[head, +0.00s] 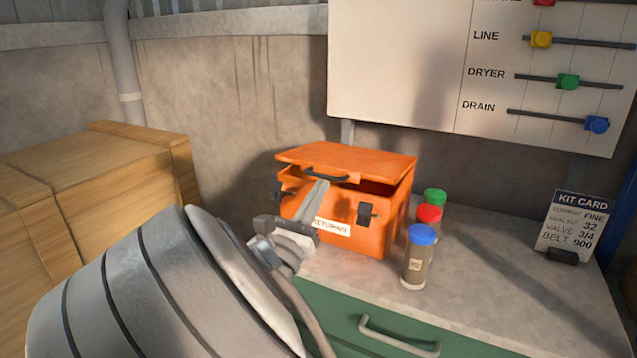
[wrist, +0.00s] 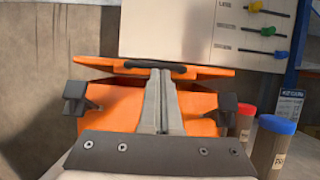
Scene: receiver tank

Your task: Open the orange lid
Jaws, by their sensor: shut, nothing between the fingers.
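The orange lid (head: 345,160) sits partly raised on the orange box (head: 375,236), with a dark gap under its front edge. The lid has a dark handle (head: 326,174) on its front. In the wrist view the lid (wrist: 100,68) is tilted up above the box front (wrist: 110,105). My gripper (head: 322,184) is shut and empty, with its fingers in front of the box, pointing up toward the handle. In the wrist view the fingertips (wrist: 160,72) overlap the handle's lower edge; I cannot tell whether they touch. Two dark latches (head: 367,212) stand out from the box front.
Jars with blue (head: 421,236), red (head: 429,214) and green (head: 435,196) caps stand close to the right of the box. A kit card (head: 577,225) stands farther right. Wooden crates (head: 95,190) are at the left. A slider panel (head: 400,70) hangs behind.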

